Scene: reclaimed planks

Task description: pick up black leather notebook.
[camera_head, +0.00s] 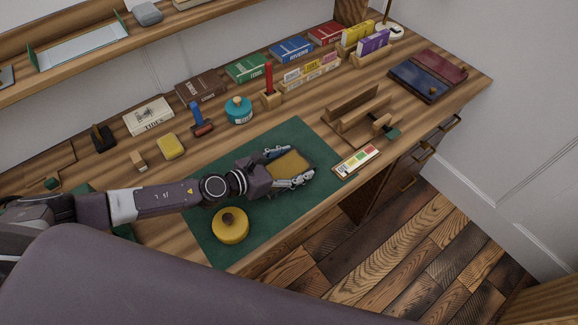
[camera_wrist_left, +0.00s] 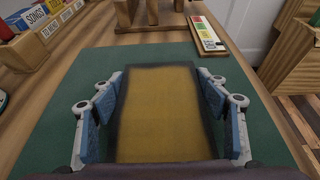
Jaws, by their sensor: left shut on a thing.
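The black leather notebook (camera_head: 289,163) is a flat rectangle with a dark border; most of its top face looks ochre-tan. It is over the green desk mat (camera_head: 224,172). My left gripper (camera_head: 293,166) is shut on it, with one finger along each long side. In the left wrist view the notebook (camera_wrist_left: 160,125) fills the space between the blue-padded fingers of the left gripper (camera_wrist_left: 160,95). I cannot tell whether its underside touches the mat. My right gripper is not in view.
A yellow round tin (camera_head: 230,228) stands on the mat near the forearm. A wooden rack (camera_head: 354,112) and a colour-tab strip (camera_head: 356,161) lie right of the mat. Blue (camera_head: 419,80) and dark red (camera_head: 441,65) books lie at the far right. Boxes and stamps line the back.

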